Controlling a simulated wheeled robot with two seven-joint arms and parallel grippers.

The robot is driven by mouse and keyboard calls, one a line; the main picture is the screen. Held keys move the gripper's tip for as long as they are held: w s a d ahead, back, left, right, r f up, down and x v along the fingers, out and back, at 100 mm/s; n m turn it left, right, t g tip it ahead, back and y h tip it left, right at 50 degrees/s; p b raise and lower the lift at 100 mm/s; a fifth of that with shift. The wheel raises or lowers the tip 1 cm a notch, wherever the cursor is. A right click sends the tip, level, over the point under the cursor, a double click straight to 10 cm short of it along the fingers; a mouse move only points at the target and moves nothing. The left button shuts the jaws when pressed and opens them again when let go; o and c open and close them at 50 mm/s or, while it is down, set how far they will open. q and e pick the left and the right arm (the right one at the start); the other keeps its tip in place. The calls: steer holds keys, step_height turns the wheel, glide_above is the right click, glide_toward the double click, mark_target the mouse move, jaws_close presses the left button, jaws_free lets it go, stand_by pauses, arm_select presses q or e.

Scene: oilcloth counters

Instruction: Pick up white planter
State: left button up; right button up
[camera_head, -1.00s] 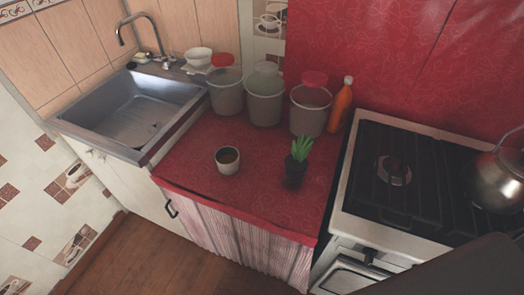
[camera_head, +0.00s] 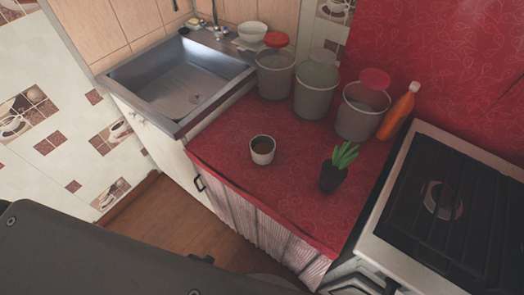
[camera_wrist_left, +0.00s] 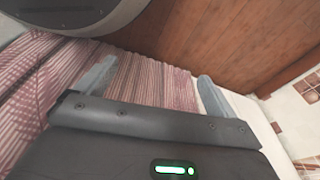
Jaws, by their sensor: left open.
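The white planter (camera_head: 262,150) is a small round pot with brown contents. It stands upright on the red oilcloth counter (camera_head: 225,158), near its front edge, in the head view. My left gripper (camera_wrist_left: 152,82) shows in the left wrist view with its two fingers spread wide apart and nothing between them. Behind the fingers are the striped curtain and the wooden floor, below the counter top. The planter is not in the wrist view. In the head view a dark part of my own arm fills the lower left. My right gripper is not in view.
A potted green plant (camera_head: 338,167) stands right of the planter. Several grey lidded buckets (camera_head: 317,92) and an orange bottle (camera_head: 398,112) stand behind. A sink (camera_head: 183,85) is at left, a stove (camera_head: 440,200) at right. The counter around the planter is clear.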

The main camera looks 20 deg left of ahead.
arm_select(q)
steer(key=w+d+r+t, duration=0.1)
steer(key=w+r, duration=0.3)
steer(key=r, duration=0.9)
steer(key=w+r+t, duration=0.1)
steer(key=w+r, duration=0.3)
steer(key=r, duration=1)
steer(key=m+t+h, duration=0.2)
steer(key=t+h, duration=0.3)
steer(key=t, duration=0.3)
glide_toward(256, 158)
steer(key=shift+w+d+f+p, duration=0.1)
steer(key=shift+w+f+p, duration=0.35)
steer(key=shift+f, duration=0.35)
steer(key=shift+w+r+t, duration=0.1)
steer(key=shift+w+t, duration=0.15)
steer(key=shift+t, duration=0.05)
steer(key=shift+w+d, duration=0.15)
steer(key=x, duration=0.5)
steer(key=shift+w+p, duration=0.1)
steer(key=shift+p, duration=0.2)
steer(key=shift+p+x, duration=0.6)
steer(key=shift+x, duration=2.05)
steer(key=shift+d, duration=0.1)
